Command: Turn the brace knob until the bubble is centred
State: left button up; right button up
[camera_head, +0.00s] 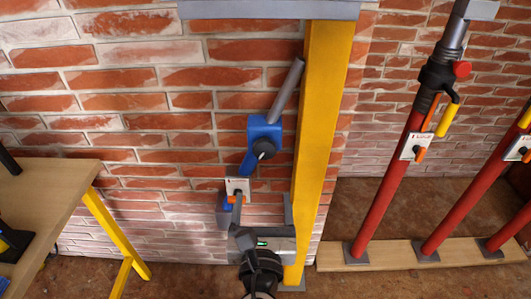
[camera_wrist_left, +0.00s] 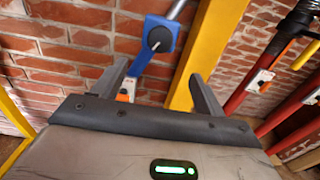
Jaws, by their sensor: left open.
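A blue brace housing (camera_head: 262,131) with a dark round knob (camera_head: 264,149) is mounted in front of the brick wall, left of the yellow post. A grey tube rises from it to the upper right. In the left wrist view the knob (camera_wrist_left: 159,39) lies above and between my fingertips. My left gripper (camera_head: 263,199) is open and empty, below the knob and apart from it in the picture. Behind its left finger is a white plate (camera_head: 237,184) with an orange part, partly hidden. I cannot make out a bubble vial. My right gripper is out of view.
The yellow post (camera_head: 321,130) stands close to the right of the brace. Red props (camera_head: 391,185) stand on a wooden board (camera_head: 400,255) further right. A wooden table (camera_head: 45,190) with yellow legs is at the left. Bare brick wall lies between table and brace.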

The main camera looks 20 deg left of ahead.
aim_at(264, 153)
pick_arm(q)
jog(key=x, duration=1.3)
jog(key=shift+w+a+f, duration=0.1)
jog(key=shift+w+a, duration=0.05)
jog(key=shift+w, duration=0.15)
jog(key=c, duration=1)
